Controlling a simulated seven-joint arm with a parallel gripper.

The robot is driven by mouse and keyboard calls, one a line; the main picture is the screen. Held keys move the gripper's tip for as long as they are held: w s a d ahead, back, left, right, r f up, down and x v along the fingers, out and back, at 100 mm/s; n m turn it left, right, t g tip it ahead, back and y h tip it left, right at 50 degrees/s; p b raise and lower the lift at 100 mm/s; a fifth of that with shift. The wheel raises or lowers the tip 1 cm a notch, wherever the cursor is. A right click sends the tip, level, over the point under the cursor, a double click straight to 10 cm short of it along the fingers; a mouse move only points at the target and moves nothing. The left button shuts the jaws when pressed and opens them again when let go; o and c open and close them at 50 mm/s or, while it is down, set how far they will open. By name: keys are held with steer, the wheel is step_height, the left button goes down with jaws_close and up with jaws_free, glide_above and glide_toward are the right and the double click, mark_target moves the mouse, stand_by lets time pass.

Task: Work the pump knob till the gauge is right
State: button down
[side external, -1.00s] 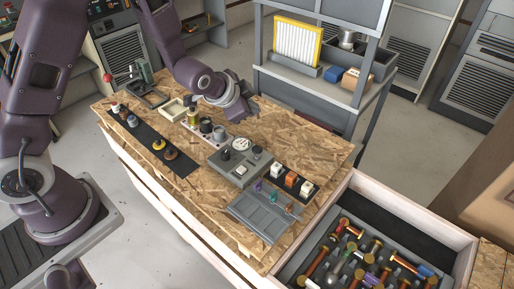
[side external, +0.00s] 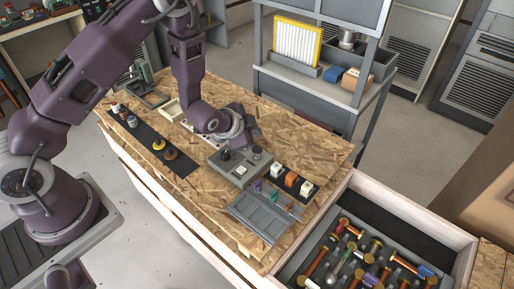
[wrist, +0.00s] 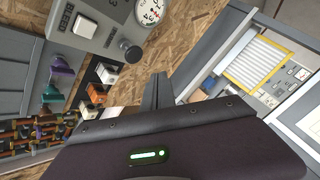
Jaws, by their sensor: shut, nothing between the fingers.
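The grey pump panel (side external: 236,173) sits on the chipboard bench, with a white square button (side external: 241,170). A dark round knob (side external: 257,152) stands at its right end; it also shows in the wrist view (wrist: 131,51). The gauge, a white dial (wrist: 152,10) with red and black markings, is cut by the top edge of the wrist view. My arm hides it in the side view, and I cannot read its needle.
White and orange switches (side external: 291,180) stand right of the panel. A grey tray (side external: 262,214) lies in front. An open drawer (side external: 362,200) of coloured parts is at lower right. A shelf rack (side external: 320,80) stands behind.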

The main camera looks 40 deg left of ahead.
mark_target(258, 147)
steer(key=shift+f, duration=1.65)
steer(key=shift+f, duration=0.1)
stand_by(0.7)
steer(key=shift+f, duration=0.3)
steer(key=shift+f, duration=1)
stand_by(0.8)
steer(key=shift+r, duration=1.4)
steer(key=shift+r, duration=2.5)
steer(key=shift+r, duration=0.1)
